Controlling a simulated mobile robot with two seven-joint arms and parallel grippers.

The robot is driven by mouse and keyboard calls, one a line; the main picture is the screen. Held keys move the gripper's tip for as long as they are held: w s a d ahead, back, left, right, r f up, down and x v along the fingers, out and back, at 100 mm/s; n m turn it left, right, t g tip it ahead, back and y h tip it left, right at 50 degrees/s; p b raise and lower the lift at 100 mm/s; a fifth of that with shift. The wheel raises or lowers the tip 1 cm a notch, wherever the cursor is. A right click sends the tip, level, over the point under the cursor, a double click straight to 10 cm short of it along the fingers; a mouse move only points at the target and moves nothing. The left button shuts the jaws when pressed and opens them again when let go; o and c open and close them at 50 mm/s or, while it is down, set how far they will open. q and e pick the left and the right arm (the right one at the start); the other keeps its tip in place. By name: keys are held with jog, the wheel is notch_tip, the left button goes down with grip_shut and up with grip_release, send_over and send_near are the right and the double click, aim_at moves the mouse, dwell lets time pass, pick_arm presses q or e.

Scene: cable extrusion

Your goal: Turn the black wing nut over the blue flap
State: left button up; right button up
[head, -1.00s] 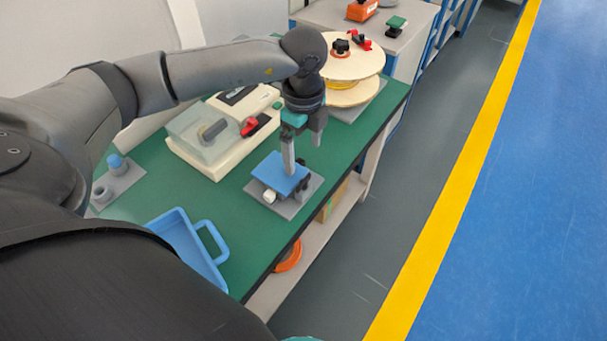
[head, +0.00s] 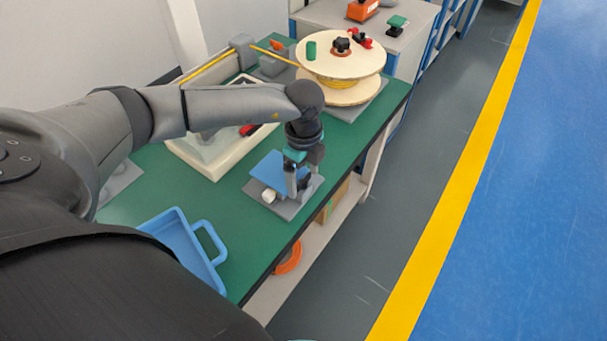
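The blue flap (head: 270,168) lies tilted over a small grey plate (head: 285,211) near the table's front edge. A white knob (head: 268,196) sits at its near side. A dark part that looks like the black wing nut (head: 305,181) stands at the flap's right side, partly hidden by my fingers. My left gripper (head: 299,183) points down at that dark part, its near finger in front of it. Whether the fingers close on it is too small to tell. My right gripper is out of view.
A blue tray (head: 177,236) stands at the left front of the green table (head: 227,198). A cream machine (head: 214,172) lies behind, partly hidden by my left arm. A wooden spool (head: 345,64) stands at the back right. An orange ring (head: 288,259) lies on the lower shelf.

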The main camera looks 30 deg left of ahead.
pick_arm(q)
jog(key=c, duration=1.2)
jog(key=shift+o, duration=0.2)
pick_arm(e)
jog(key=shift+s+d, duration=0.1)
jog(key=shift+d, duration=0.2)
pick_arm(q)
jog(key=shift+m, duration=0.4)
jog(key=m, duration=0.8)
jog(key=shift+p, duration=0.3)
jog(key=m, duration=0.4)
jog(key=shift+m, duration=0.3)
jog(key=shift+m+b, duration=0.55)
jog(key=shift+m, duration=1.75)
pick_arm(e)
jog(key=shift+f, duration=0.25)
pick_arm(q)
jog(key=shift+r, duration=0.1)
